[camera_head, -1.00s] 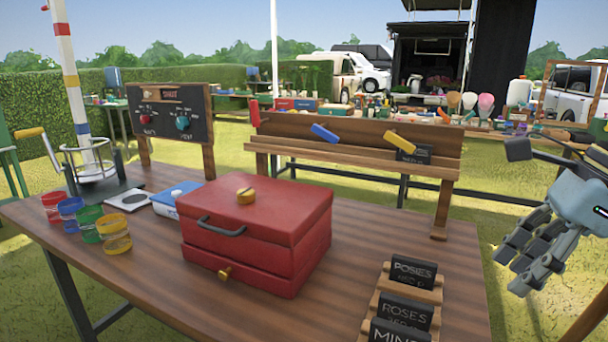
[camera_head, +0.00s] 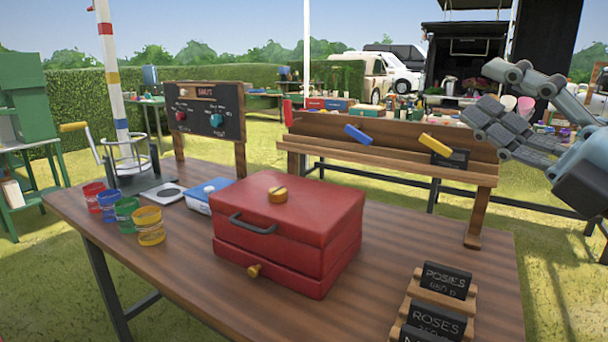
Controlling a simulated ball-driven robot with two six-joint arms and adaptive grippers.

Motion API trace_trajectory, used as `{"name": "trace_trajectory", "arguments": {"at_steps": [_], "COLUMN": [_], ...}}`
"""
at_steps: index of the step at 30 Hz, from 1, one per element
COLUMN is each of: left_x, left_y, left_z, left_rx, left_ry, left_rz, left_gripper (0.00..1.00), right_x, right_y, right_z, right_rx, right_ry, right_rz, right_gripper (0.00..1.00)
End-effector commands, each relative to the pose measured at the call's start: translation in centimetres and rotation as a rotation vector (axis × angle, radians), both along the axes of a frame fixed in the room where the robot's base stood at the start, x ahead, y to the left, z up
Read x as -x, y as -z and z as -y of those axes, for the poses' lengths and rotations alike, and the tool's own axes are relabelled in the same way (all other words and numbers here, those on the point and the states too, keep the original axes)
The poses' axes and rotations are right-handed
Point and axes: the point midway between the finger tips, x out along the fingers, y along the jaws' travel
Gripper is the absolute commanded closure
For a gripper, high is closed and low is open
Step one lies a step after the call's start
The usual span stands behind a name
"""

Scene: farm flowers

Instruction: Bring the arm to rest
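My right gripper (camera_head: 504,103) is at the upper right, raised in the air in front of the wooden rack and the far stalls. Its grey jointed fingers are spread apart, with a gap between them and nothing held. It is clear of the brown wooden table (camera_head: 180,265) and touches nothing that I can see. My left gripper is outside the view.
A red box (camera_head: 290,225) with a handle stands mid-table. Several coloured jars (camera_head: 150,226) stand at the left, and price signs (camera_head: 447,281) at the front right. A wooden rack (camera_head: 395,150) and a chalkboard (camera_head: 207,112) stand behind. The table's front left is bare.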

Motion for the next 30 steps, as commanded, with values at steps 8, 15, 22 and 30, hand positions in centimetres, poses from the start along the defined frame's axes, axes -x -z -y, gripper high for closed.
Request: {"name": "trace_trajectory", "arguments": {"at_steps": [8,15,22,30], "left_x": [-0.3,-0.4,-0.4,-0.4], "left_y": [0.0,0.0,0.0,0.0], "left_z": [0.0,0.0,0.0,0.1], "left_rx": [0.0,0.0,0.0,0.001], "left_ry": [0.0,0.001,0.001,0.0], "left_rz": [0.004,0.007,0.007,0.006], "left_gripper": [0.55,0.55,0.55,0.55], "right_x": [0.1,8.6,16.6,20.0], "right_y": [10.5,25.0,31.0,37.4], "right_z": [12.9,13.3,9.8,8.1], "right_rx": [-0.948,-1.407,-1.554,-1.583], "right_ry": [0.512,0.913,1.155,1.3], "right_rz": [-0.567,-1.114,-1.475,-1.668], "right_gripper": [0.61,0.61,0.61,0.61]}}
